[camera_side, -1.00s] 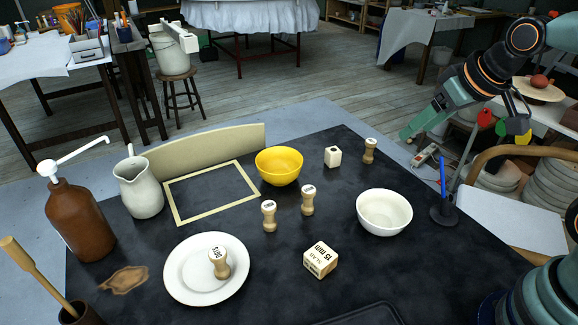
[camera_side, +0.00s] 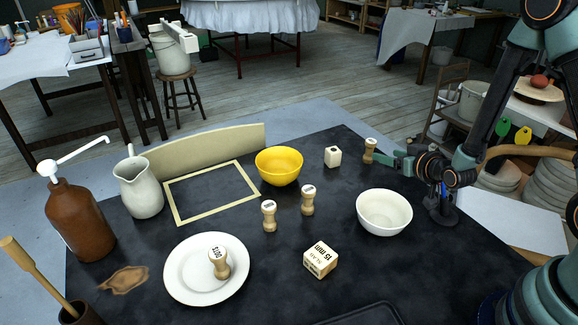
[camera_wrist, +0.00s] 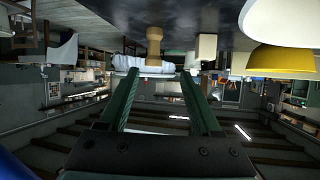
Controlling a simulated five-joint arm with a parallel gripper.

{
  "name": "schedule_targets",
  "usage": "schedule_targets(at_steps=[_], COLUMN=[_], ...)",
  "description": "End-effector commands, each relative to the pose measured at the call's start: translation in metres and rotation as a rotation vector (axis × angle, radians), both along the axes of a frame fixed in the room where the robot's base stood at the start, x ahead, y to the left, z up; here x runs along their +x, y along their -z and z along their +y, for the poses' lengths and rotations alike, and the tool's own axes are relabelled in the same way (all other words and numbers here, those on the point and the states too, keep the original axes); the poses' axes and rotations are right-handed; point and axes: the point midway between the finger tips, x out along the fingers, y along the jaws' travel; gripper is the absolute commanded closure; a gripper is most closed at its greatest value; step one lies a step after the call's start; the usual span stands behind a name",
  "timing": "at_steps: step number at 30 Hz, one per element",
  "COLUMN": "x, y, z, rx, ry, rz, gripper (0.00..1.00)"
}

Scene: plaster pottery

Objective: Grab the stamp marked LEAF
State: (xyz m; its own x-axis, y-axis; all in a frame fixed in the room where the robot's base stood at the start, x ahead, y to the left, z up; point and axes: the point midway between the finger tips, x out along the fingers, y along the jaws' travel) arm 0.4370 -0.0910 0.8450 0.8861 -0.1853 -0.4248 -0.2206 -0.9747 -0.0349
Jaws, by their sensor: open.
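A small wooden stamp (camera_side: 369,150) stands upright at the far right of the dark table; no marking can be read on it. My gripper (camera_side: 382,158) is open, low at its right side, with the fingers pointing at it. In the wrist view, which is upside down, the stamp (camera_wrist: 154,45) shows just beyond and between the spread fingertips (camera_wrist: 160,74). Two more stamps stand mid-table, one left (camera_side: 269,216) and one right (camera_side: 308,200). Another stamp (camera_side: 219,263) stands on the white plate (camera_side: 180,282). I cannot read LEAF on any of them.
A white block (camera_side: 333,157) and a yellow bowl (camera_side: 279,167) are left of the far stamp. A white bowl (camera_side: 384,213) stands in front of my gripper. A marked cube (camera_side: 320,260) sits nearer the front. A pitcher (camera_side: 138,188) and brown bottle (camera_side: 78,222) stand at left.

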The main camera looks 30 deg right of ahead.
Motion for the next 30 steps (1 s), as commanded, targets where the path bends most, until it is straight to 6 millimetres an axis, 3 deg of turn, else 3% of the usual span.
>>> schedule_targets(at_steps=[8, 19, 30], x=[-0.006, 0.042, 0.065], y=[0.013, 0.031, 0.038], z=[-0.006, -0.017, -0.023], rx=[-0.009, -0.009, -0.01], ry=[0.017, 0.018, 0.018], rz=[-0.051, -0.054, -0.053], gripper=[0.35, 0.35, 0.35])
